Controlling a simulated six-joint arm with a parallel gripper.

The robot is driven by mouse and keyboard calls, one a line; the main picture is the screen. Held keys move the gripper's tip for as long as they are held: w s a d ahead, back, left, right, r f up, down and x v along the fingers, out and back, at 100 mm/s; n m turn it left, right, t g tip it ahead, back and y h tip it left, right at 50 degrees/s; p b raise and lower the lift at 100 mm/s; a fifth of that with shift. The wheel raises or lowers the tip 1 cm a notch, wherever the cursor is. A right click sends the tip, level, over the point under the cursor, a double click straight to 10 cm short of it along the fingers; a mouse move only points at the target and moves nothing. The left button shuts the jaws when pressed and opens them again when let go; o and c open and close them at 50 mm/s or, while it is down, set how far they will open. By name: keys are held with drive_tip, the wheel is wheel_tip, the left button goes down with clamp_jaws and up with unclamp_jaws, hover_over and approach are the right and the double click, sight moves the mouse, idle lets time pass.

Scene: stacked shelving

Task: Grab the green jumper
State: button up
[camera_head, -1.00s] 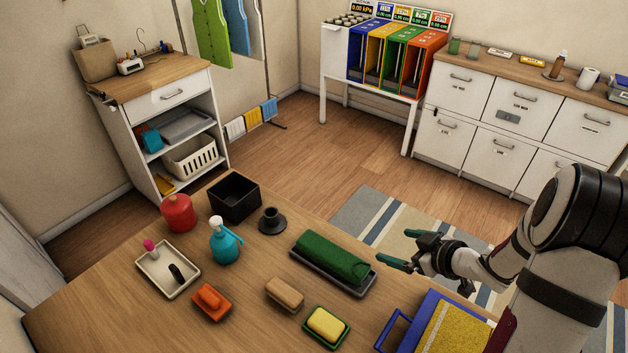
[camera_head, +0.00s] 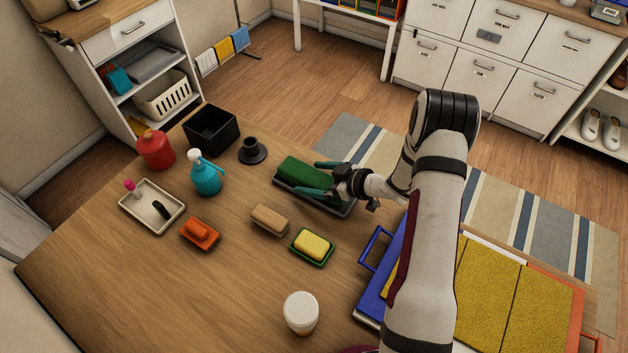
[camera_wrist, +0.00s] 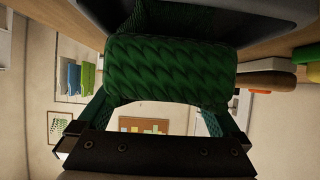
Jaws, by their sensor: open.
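The green jumper (camera_head: 293,169) is a folded or rolled dark green bundle lying on a dark tray (camera_head: 284,186) on the wooden table. In the wrist view the jumper (camera_wrist: 170,70) shows a chunky knit and fills the upper middle. My gripper (camera_head: 309,178) is open, its two green fingers reaching in from the right, one toward the far side of the jumper and one over its near side. In the wrist view the fingers run up either side toward the jumper. Their tips are partly hidden there, so I cannot tell whether they touch it.
Near the jumper stand a black funnel-like piece (camera_head: 252,150), a tan brush (camera_head: 270,219) and a yellow sponge (camera_head: 312,244) in a green dish. A blue-handled case (camera_head: 375,246) lies under my arm. The left-front tabletop is clear.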

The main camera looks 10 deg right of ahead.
drive_tip(key=c, duration=1.3)
drive_tip(key=shift+r, duration=0.1)
